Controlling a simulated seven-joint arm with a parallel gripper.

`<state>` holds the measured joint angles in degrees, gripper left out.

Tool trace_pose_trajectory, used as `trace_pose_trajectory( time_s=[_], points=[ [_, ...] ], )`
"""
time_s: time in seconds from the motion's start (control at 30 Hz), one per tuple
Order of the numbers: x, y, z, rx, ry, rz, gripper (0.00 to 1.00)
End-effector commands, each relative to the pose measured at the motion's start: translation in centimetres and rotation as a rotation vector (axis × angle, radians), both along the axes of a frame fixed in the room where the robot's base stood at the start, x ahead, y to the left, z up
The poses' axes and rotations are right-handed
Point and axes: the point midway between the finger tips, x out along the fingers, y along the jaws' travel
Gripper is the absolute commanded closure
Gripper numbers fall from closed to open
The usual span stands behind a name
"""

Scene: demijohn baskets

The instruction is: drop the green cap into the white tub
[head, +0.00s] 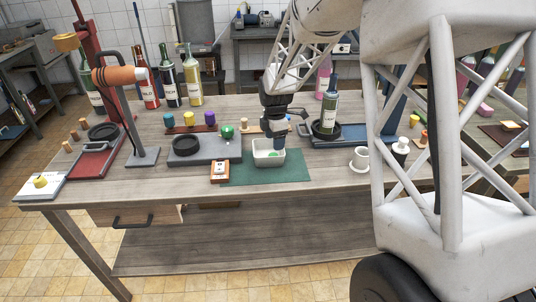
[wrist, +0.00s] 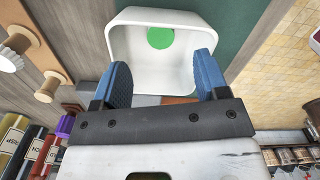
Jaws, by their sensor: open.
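The white tub (head: 283,160) stands on the dark green mat at the middle of the bench; it also shows in the wrist view (wrist: 205,20). A bright green round cap (wrist: 160,38) lies inside the tub, against its white inner surface, and shows as a small green patch in the head view (head: 271,154). My gripper (head: 276,136) is above the tub, at its back side. In the wrist view its two blue fingers (wrist: 161,72) are spread apart with nothing between them. The cap is apart from both fingers.
A green knob-like thing (head: 227,131) is at the grey stand (head: 205,150) left of the tub. Teal, yellow and purple caps stand behind that stand. A bottle (head: 329,113) stands upright on the blue-based stand at right. The mat's front (head: 285,174) is clear.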

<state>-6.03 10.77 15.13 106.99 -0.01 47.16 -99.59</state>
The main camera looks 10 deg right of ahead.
Motion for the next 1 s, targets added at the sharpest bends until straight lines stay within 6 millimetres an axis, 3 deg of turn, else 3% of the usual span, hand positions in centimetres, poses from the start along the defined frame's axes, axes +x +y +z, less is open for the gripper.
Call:
trace_pose_trajectory(
  time_s=[0.5, 1.0],
  points=[
    [0.0, 0.0, 6.0, 0.001, -0.002, 0.000, 0.32],
    [0.0, 0.0, 6.9, 0.000, -0.001, 0.000, 0.32]
  ],
)
